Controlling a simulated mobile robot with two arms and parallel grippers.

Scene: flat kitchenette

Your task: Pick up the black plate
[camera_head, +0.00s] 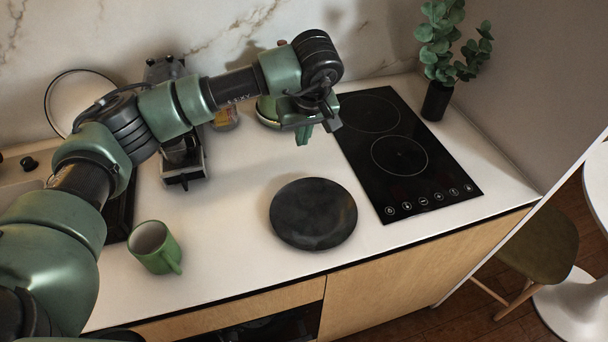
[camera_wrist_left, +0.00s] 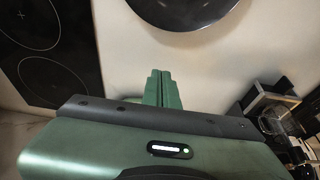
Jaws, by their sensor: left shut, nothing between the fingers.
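The black plate (camera_head: 313,214) is round and lies flat on the white counter, left of the cooktop and near the front edge. In the left wrist view the plate (camera_wrist_left: 182,8) shows at the top, cut off by the frame. My left gripper (camera_head: 304,134) hangs above the counter behind the plate, apart from it. Its green fingers (camera_wrist_left: 162,88) are together with nothing between them. My right gripper is not in view.
A black cooktop (camera_head: 410,160) lies right of the plate. A green mug (camera_head: 155,247) stands to the left. A plant in a dark vase (camera_head: 437,100) stands back right. The counter around the plate is clear.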

